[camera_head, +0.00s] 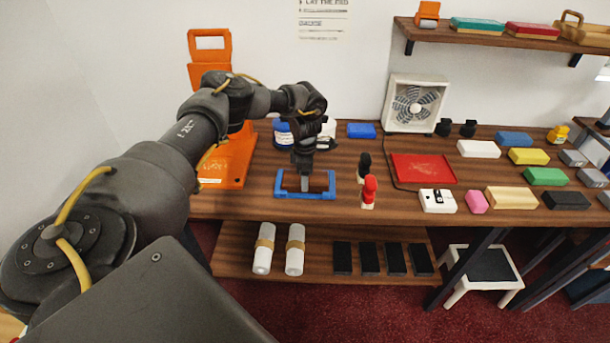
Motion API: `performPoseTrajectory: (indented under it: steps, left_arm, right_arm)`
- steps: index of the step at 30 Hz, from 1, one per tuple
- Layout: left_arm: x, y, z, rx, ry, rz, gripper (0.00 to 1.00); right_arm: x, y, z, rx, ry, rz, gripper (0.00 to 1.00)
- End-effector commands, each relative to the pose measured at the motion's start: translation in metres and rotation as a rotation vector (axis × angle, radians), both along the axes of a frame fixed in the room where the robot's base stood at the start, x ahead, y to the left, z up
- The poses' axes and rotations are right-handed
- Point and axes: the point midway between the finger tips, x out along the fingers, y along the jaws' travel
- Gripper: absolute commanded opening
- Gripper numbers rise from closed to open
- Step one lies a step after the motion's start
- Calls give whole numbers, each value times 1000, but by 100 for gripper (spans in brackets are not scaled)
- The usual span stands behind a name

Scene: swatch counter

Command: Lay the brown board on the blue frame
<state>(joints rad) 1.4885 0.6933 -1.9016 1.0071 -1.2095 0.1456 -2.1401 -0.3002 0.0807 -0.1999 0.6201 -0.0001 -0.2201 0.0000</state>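The blue frame (320,195) lies on the wooden counter near its front edge, left of the middle. My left gripper (304,182) points straight down over the frame's opening and hides part of its far side. Its fingers show as one narrow grey shape, so I cannot tell whether they are open or shut, or whether they touch anything. My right gripper is not in view.
A red tray (422,169) and a white box fan (413,103) are farther right. An orange panel (232,160) lies to the left. Several coloured blocks, including a yellow one (529,157), cover the right side.

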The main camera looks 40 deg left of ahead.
Motion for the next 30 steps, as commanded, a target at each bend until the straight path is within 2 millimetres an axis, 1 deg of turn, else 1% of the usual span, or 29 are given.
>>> performPoseTrajectory:
  steps: [1,2,6,7,8,15,19,23,30]
  left_arm:
    - [0,0,-1,0,0,0,40]
    - [0,0,-1,-1,-1,0,68]
    - [0,0,0,0,0,0,86]
    - [0,0,0,0,0,0,90]
    - [0,0,0,0,0,0,92]
    - [0,0,0,0,0,0,92]
    - [0,0,7,0,-1,0,92]
    - [1,0,28,-1,-5,0,92]
    - [1,0,76,0,-5,0,92]
  right_arm:
    - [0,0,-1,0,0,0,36]
    - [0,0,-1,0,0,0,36]
    - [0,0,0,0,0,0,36]
    - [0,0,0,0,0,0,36]
    - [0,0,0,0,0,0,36]
    - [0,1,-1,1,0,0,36]
    - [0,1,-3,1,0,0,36]
    - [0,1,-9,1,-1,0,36]
    - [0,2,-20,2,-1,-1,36]
